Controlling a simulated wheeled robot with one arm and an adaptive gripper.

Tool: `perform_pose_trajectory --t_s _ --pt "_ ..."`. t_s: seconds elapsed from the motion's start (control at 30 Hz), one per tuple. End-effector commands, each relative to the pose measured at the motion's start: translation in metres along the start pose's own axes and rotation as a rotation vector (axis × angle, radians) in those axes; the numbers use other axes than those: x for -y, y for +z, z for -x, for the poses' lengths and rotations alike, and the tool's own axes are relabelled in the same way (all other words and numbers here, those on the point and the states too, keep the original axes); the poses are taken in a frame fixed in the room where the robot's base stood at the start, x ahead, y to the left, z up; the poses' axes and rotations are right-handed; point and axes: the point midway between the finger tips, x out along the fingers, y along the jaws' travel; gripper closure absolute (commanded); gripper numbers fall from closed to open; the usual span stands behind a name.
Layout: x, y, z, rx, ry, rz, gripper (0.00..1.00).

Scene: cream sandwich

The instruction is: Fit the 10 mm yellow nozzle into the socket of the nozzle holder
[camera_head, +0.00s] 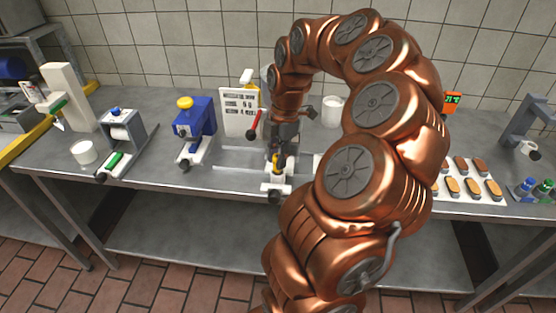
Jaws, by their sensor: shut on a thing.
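My gripper (281,153) points down over the middle of the steel table (160,178), at the end of my copper arm. It is shut on the small yellow nozzle (279,161), which shows just below the fingers. Right below stands a small white fixture (275,187) with a dark knob at its front, which looks like the nozzle holder. The nozzle is upright or nearly so, at or just above this fixture. The socket is hidden by the gripper and nozzle, so I cannot tell whether the nozzle is in it.
A white cup (333,111) stands behind. A white tray with several brown biscuits (488,199) lies right. My arm hides the table between.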

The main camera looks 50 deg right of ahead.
Motion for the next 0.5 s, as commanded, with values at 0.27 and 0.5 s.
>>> perform_pose_trajectory --t_s 0.27,0.5 --pt "0.001 0.003 -0.021 -0.001 -0.003 0.002 1.00" --pt "0.001 0.003 -0.023 -0.001 -0.002 0.001 1.00"
